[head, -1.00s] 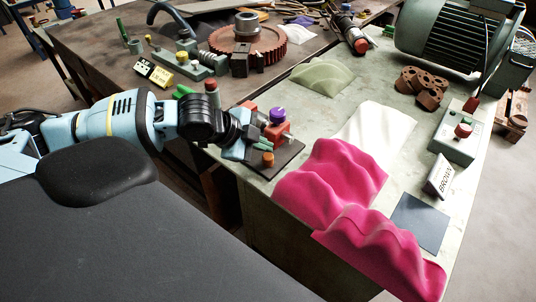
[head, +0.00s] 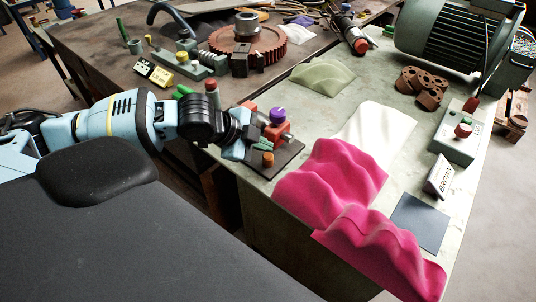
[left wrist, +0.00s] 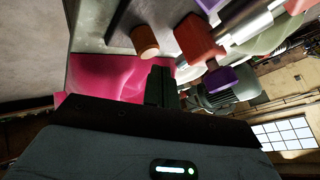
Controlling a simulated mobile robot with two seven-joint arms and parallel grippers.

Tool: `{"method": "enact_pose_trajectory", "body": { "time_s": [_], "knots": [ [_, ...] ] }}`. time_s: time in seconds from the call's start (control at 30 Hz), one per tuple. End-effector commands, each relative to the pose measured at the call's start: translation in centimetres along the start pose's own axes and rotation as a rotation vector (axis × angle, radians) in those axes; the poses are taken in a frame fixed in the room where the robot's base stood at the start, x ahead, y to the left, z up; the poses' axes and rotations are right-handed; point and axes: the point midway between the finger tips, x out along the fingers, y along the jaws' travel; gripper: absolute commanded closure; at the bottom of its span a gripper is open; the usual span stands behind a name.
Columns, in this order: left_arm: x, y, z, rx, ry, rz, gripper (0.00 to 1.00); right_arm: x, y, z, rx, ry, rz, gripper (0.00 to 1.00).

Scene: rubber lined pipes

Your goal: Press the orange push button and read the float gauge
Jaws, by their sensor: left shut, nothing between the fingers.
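The orange push button (head: 268,159) is a short cylinder on a dark base plate (head: 288,155) at the table's near left edge. It also shows in the left wrist view (left wrist: 145,41). Beside it on the plate stand a red valve-like body (head: 286,136) and a purple knob (head: 277,116). My left gripper (head: 263,146) is close to the button, just behind it in the head view; contact cannot be told. Its dark fingers are shut and empty in the left wrist view (left wrist: 160,85). I cannot make out a float gauge. My right gripper is not in view.
Pink wavy sheets (head: 335,180) lie to the right of the plate, with a white sheet (head: 378,135) behind. A green box with a red button (head: 453,142) and a large motor (head: 450,40) stand farther right. A red gear (head: 246,45) sits on the back table.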

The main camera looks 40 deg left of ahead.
Motion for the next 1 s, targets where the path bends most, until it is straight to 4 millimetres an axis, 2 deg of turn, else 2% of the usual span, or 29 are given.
{"method": "enact_pose_trajectory", "body": {
  "time_s": [1.0],
  "knots": [
    [0.84,0.62,0.61,0.000,0.000,0.001,1.00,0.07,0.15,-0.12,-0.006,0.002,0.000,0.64]
  ]
}}
